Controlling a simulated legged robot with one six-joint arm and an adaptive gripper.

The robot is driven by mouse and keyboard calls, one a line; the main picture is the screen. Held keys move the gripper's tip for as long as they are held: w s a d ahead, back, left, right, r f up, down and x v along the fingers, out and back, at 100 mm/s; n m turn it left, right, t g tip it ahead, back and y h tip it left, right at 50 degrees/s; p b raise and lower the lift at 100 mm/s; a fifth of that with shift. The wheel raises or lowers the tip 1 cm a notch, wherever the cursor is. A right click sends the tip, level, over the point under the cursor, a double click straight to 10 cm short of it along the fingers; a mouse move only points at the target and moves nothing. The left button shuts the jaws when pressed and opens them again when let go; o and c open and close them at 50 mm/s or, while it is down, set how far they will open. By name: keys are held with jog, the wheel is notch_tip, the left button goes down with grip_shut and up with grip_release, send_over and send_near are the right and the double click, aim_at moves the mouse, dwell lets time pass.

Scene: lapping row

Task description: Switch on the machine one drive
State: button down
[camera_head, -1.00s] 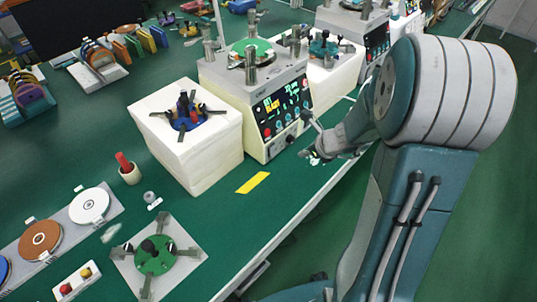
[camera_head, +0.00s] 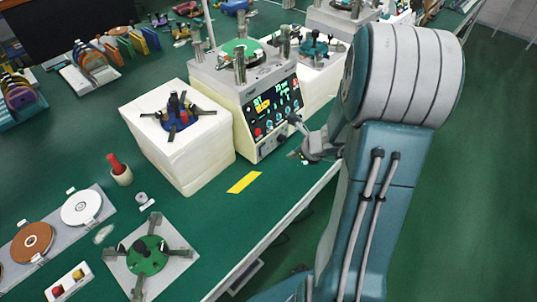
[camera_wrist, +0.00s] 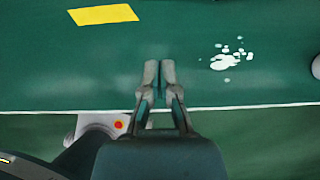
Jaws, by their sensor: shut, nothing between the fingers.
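A cream and grey lapping machine (camera_head: 238,132) stands on the green bench in the head view, with a green disc on top. Its dark front panel (camera_head: 275,108) shows yellow displays, several small controls and a red knob (camera_head: 258,132) at the lower left. I cannot tell which control is the drive switch. My gripper (camera_head: 294,155) is shut and empty, in front of the panel's lower right, apparently apart from it. In the wrist view my shut gripper (camera_wrist: 159,78) reaches over the bench edge, with no control between its fingertips.
A yellow strip (camera_head: 244,182) lies on the bench before the machine; white spots (camera_wrist: 231,57) lie right of my fingers in the wrist view. A white block (camera_head: 180,150) with a blue fixture stands left of the machine. A green fixture plate (camera_head: 148,257) lies at the near side.

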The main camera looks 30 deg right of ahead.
aim_at(264, 150)
jog(key=x, duration=0.8)
jog(key=shift+w+a+f, duration=0.1)
jog(key=shift+w+f, duration=0.05)
jog(key=shift+f, duration=0.15)
jog(key=w, duration=0.1)
jog(key=w+a, duration=0.1)
jog(key=w, duration=0.1)
jog(key=shift+w+f, duration=0.1)
jog(key=shift+f, duration=0.1)
jog(key=shift+w+a, duration=0.15)
jog(key=shift+w, duration=0.15)
jog(key=shift+w+a+f, duration=0.1)
jog(key=shift+w+f, duration=0.05)
jog(key=shift+w, duration=0.15)
